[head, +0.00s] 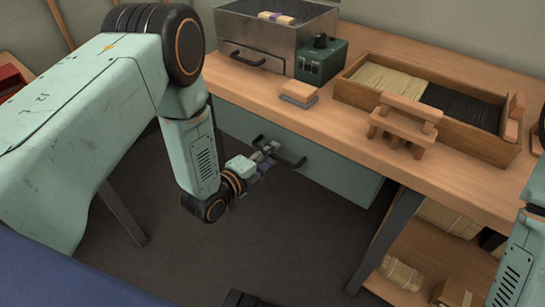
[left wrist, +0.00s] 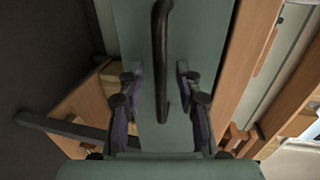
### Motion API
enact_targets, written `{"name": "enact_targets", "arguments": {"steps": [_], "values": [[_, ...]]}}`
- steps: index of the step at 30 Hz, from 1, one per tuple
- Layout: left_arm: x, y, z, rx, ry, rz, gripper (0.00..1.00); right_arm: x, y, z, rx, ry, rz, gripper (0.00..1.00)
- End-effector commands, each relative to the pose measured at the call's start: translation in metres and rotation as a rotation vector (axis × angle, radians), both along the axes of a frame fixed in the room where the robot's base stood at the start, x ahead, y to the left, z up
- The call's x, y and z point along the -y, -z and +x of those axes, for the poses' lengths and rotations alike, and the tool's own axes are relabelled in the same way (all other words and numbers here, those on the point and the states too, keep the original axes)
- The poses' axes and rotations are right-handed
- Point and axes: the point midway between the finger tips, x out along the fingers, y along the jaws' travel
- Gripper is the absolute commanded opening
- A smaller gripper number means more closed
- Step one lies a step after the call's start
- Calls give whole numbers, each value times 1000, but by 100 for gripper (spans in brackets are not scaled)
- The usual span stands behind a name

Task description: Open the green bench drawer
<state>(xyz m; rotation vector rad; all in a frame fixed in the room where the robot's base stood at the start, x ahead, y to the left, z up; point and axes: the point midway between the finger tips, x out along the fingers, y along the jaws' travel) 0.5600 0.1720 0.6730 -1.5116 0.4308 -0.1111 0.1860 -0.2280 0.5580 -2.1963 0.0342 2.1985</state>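The green bench drawer (head: 335,170) sits under the wooden bench top, and its front looks flush, so it appears shut. Its black bar handle (head: 291,161) is partly hidden by my left gripper (head: 268,152) in the head view. In the left wrist view the handle (left wrist: 160,60) runs up the middle of the drawer front (left wrist: 205,30). The two fingers of my left gripper (left wrist: 158,78) stand apart, one on each side of the handle, with gaps showing. I cannot tell whether the fingertips reach past the bar. My right gripper is out of view.
On the bench top (head: 240,85) stand a metal box (head: 262,30) with its own small handle, a green control unit (head: 320,60), a wooden bristle tray (head: 470,145) and a small wooden stand (head: 402,130). A dark bench leg (head: 385,240) and lower shelf (head: 425,265) are right of the drawer.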

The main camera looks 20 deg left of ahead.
Motion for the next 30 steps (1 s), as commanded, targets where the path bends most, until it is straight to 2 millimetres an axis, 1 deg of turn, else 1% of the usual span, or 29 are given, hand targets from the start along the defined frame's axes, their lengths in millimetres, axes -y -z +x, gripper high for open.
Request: {"name": "enact_targets", "arguments": {"steps": [1, 5, 13, 25, 30], "values": [[2, 2, 4, 1, 1, 0, 34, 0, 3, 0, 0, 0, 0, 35], [5, 2, 10, 0, 0, 0, 34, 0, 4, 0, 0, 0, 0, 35], [6, 2, 11, 0, 0, -1, 34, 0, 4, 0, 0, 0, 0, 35], [5, 2, 11, 0, 0, -1, 0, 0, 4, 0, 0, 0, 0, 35], [5, 2, 11, 0, 0, -1, 0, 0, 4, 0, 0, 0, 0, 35]]}}
